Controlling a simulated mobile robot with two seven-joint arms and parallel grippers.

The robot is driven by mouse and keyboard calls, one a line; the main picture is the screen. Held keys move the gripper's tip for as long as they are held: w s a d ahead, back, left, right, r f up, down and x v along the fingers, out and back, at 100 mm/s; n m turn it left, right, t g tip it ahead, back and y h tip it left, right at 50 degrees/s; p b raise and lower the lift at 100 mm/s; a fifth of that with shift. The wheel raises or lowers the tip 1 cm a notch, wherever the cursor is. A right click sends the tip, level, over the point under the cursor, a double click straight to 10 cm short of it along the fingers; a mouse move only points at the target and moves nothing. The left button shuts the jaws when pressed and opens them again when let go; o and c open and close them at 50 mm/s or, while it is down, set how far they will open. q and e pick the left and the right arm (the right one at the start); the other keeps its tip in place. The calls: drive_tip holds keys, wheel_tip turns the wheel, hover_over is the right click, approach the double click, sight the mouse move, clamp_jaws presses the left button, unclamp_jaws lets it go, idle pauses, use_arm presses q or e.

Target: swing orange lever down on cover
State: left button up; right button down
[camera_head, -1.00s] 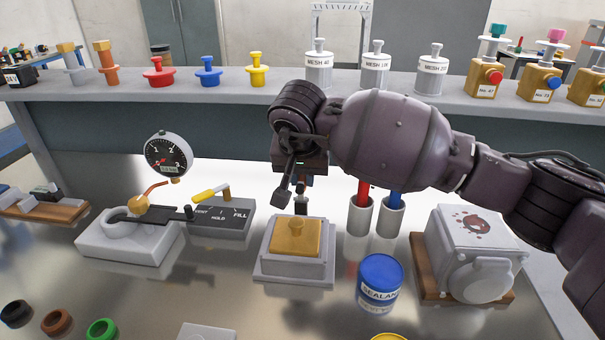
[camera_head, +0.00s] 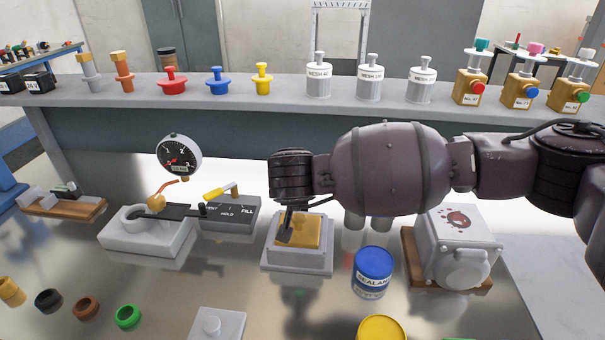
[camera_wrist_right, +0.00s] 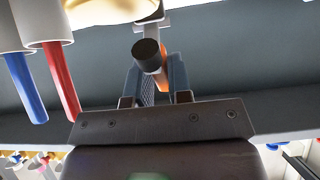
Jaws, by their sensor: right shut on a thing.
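The orange lever (camera_wrist_right: 161,78) shows in the right wrist view as a short orange piece beside a black round end. It lies between the two blue-grey fingers of my right gripper (camera_wrist_right: 155,82), which is shut on it. In the head view my right wrist hangs just behind and above the yellow-orange cover (camera_head: 312,229) on its grey block. A dark part of my wrist overlaps the cover's left side. The lever's angle cannot be told. My left gripper is not in view.
A blue sealant can (camera_head: 372,274) stands right of the block, and a white box (camera_head: 462,240) on a wooden board farther right. A gauge stand (camera_head: 148,238) and a yellow-handled valve box (camera_head: 235,214) stand left. A shelf (camera_head: 130,94) runs behind.

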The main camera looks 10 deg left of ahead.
drive_tip(key=shift+s+r+t, duration=0.1)
drive_tip(key=shift+s+t, duration=0.05)
drive_tip(key=shift+t, duration=0.25)
drive_tip(key=c, duration=1)
unclamp_jaws()
drive_tip(key=shift+c, duration=0.2)
